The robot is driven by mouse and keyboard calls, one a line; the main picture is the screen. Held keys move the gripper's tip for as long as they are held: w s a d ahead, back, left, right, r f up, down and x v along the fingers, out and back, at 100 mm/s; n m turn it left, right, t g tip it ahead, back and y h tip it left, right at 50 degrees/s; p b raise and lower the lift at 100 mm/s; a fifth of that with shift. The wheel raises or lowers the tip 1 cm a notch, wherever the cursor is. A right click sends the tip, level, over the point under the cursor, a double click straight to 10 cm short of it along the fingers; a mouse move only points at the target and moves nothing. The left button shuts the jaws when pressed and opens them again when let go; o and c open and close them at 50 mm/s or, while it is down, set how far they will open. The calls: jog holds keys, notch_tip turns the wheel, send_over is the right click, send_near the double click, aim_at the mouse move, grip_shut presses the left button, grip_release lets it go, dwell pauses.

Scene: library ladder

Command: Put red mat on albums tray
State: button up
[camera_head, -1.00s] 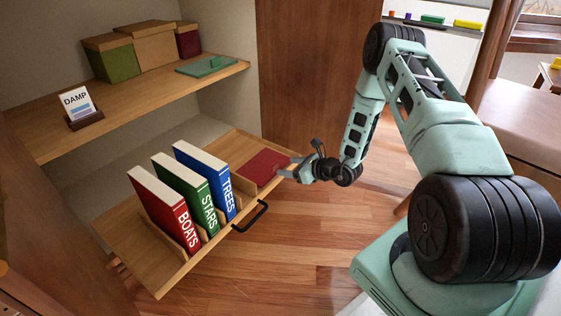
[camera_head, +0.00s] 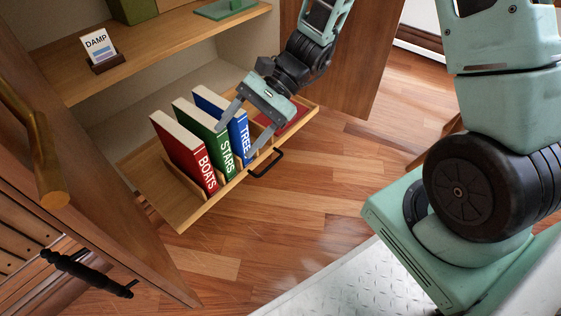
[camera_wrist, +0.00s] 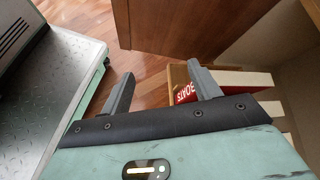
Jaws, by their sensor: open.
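The wooden pull-out tray (camera_head: 172,202) holds the red BOATS (camera_head: 186,155), green STARS (camera_head: 208,138) and blue TREES (camera_head: 232,122) books upright between dividers. The red mat (camera_head: 293,121) lies at the tray's right end, partly hidden behind my gripper. The mat cannot be made out there.
A black handle (camera_head: 266,163) is on the tray's front edge. The shelf (camera_head: 160,50) above carries a DAMP card (camera_head: 99,46), a green box (camera_head: 132,9) and a green mat (camera_head: 226,9). A wooden door (camera_head: 90,190) stands at the left. The floor in front is clear.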

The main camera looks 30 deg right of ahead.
jog(key=s+r+n+t+h, duration=0.1)
jog(key=s+r+n+h, duration=0.2)
jog(key=s+n+h, duration=0.2)
jog(key=s+r+n+t+h, duration=0.1)
jog(key=s+r+n+h, duration=0.3)
jog(key=s+n, duration=0.7)
jog(key=a+n+h, duration=0.1)
jog(key=n, duration=0.1)
jog(key=shift+s+r+n+h, duration=0.2)
jog(key=shift+n+h, duration=0.1)
jog(key=shift+r, duration=0.1)
notch_tip(320, 180, up, 47)
jog(key=p, duration=4.7)
jog(key=shift+r, duration=0.1)
jog(key=shift+c, duration=0.3)
